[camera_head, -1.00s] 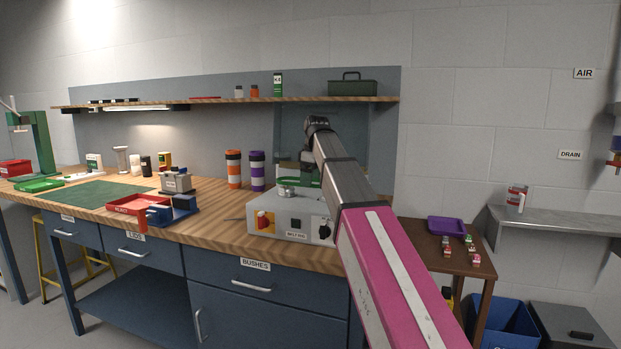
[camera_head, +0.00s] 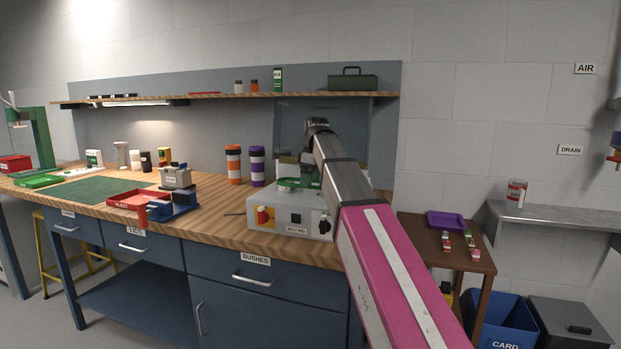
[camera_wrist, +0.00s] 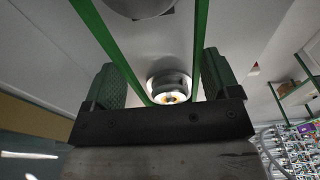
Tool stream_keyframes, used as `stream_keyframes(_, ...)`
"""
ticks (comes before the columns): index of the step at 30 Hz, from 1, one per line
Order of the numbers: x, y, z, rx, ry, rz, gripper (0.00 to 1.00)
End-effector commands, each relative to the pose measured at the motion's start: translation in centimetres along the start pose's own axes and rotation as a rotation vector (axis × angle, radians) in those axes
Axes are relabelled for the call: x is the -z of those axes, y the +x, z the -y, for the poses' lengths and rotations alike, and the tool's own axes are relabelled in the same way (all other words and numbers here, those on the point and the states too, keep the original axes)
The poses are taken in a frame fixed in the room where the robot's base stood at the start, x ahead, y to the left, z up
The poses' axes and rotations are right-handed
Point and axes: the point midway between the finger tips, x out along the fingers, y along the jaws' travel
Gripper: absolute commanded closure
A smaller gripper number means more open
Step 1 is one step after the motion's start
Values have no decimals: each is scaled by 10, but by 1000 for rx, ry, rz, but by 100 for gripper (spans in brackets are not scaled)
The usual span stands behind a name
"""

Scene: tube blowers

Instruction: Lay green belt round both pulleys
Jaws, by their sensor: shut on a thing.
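The green belt (camera_wrist: 199,40) runs as two taut-looking strands in the wrist view, from the top edge down to my gripper (camera_wrist: 165,85), which is shut on it. One round metal pulley (camera_wrist: 168,84) with a brass-coloured centre shows between the fingers, close to the belt's near end. A second pulley (camera_wrist: 140,8) is partly cut off at the top, between the strands. I cannot tell whether the belt is seated on either. In the head view the belt (camera_head: 292,184) lies low over the grey belt rig (camera_head: 270,203); my arm hides part of it.
The rig has a red and yellow switch (camera_head: 264,216) and a black knob (camera_head: 324,225) at its front. A clear screen (camera_head: 290,125) stands behind it. Orange (camera_head: 233,165) and purple (camera_head: 257,166) banded canisters stand to the left.

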Motion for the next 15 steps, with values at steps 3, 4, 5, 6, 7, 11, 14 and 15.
stream_keyframes(3,0,3,0,0,0,0,42)
stream_keyframes(4,0,3,0,0,0,0,42)
stream_keyframes(5,-1,4,0,0,0,0,42)
stream_keyframes(6,-1,5,0,0,0,0,42)
stream_keyframes(7,-1,6,0,0,0,0,42)
stream_keyframes(11,-1,8,0,0,0,0,42)
stream_keyframes(14,-1,10,0,0,0,0,42)
stream_keyframes(15,-2,11,0,0,0,0,42)
